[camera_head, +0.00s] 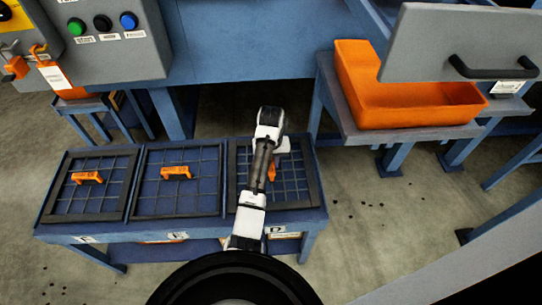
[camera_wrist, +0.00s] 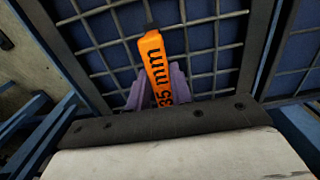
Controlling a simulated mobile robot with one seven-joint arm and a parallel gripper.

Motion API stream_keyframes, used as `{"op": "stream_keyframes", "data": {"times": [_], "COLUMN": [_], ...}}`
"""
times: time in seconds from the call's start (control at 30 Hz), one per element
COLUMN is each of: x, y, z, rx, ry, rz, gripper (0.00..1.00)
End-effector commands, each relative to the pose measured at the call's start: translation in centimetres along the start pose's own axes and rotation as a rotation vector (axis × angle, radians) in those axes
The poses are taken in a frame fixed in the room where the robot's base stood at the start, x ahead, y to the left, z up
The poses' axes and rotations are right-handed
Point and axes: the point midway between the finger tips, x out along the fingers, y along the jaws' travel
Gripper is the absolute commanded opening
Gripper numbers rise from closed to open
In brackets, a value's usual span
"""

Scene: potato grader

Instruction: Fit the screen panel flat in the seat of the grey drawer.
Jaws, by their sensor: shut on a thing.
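Three screen panels with dark frames and wire mesh lie flat on a blue bench. The right one (camera_head: 297,183), by the label D, has an orange handle (camera_wrist: 153,58) marked "35 mm". My gripper (camera_wrist: 158,92) is shut on that handle, its purple fingers at either side. In the head view my arm hides most of the grip. That panel seems to lie on the bench still; I cannot tell if it is raised. A grey front with a black handle (camera_head: 468,38) at the upper right looks like the grey drawer. Its seat is not visible.
The middle panel (camera_head: 180,181) and left panel (camera_head: 91,185) lie beside the held one. An orange bin (camera_head: 405,117) stands on a grey-topped stand below the grey front. A button panel (camera_head: 105,50) is at the upper left. Open floor lies right of the bench.

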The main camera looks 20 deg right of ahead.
Motion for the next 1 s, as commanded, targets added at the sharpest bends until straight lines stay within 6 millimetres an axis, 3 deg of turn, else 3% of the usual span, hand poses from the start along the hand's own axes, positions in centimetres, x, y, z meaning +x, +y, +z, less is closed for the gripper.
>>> {"op": "stream_keyframes", "data": {"times": [0.37,0.4,0.57,0.83,1.0], "x": [0.1,0.4,0.4,0.3,-1.1], "y": [0.0,0.0,0.0,0.0,0.1], "z": [-0.1,0.0,0.0,-0.1,-0.2], "rx": [0.001,0.001,0.001,0.001,0.002], "ry": [0.007,0.002,0.002,0.002,0.006], "rz": [0.000,0.000,0.000,0.000,0.001], "gripper": [0.00,0.24,0.43,0.43,0.43]}}
